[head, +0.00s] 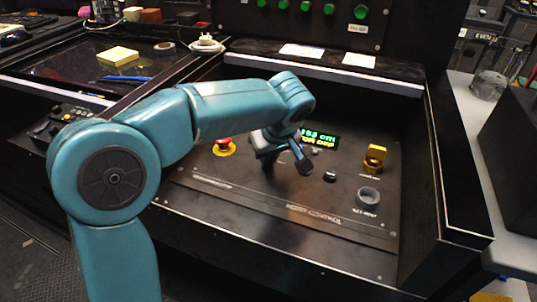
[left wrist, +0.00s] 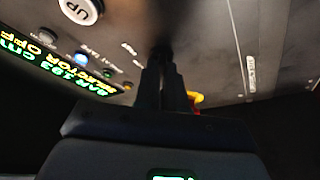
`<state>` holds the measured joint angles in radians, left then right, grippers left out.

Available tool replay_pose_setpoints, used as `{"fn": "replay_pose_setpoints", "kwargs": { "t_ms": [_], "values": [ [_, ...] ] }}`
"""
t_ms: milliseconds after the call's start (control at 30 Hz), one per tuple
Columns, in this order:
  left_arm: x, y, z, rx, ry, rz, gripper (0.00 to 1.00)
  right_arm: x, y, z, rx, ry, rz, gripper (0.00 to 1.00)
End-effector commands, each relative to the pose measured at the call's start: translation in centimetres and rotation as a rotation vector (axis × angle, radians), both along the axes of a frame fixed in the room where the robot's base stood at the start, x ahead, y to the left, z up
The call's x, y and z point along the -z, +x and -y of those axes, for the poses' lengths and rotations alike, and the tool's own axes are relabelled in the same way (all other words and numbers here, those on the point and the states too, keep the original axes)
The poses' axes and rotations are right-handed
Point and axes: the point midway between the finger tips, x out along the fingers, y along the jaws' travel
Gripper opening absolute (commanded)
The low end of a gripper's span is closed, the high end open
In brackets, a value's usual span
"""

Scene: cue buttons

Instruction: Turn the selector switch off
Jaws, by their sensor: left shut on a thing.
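My left gripper (head: 267,166) reaches down onto the dark hoist control panel (head: 300,228), between the red stop button and the display. In the left wrist view its two dark fingers (left wrist: 162,72) are shut on a small black knob (left wrist: 161,53), which I take to be the selector switch. The fingers hide most of the knob, so its pointing direction is hard to see. The lit display (head: 319,138) shows partly behind my wrist; in the left wrist view the display (left wrist: 55,66) appears upside down and reads "BAR 183 CM" and "SELECTOR OFF". My right gripper is not in view.
A red stop button (head: 223,145) on a yellow base is left of my gripper. Raised dark side walls frame the panel.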

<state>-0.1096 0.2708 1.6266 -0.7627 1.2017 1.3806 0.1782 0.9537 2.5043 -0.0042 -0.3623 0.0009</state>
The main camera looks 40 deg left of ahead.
Motion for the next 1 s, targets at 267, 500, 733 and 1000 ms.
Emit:
{"fn": "replay_pose_setpoints", "kwargs": {
  "t_ms": [267, 500, 733, 1000],
  "values": [
    [0.0, 0.0, 0.0, -0.001, -0.002, -0.001, 0.35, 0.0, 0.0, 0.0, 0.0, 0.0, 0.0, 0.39],
    [-0.6, -0.1, 0.2, -0.001, -0.002, 0.001, 0.35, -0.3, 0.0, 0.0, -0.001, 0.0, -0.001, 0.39],
    [-5.3, -0.9, 1.8, 0.002, -0.001, 0.004, 0.35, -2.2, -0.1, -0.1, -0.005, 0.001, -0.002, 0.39],
    [-11.7, -2.3, 4.1, 0.002, -0.002, 0.003, 0.35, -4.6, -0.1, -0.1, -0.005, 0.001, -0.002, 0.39]
  ]
}}
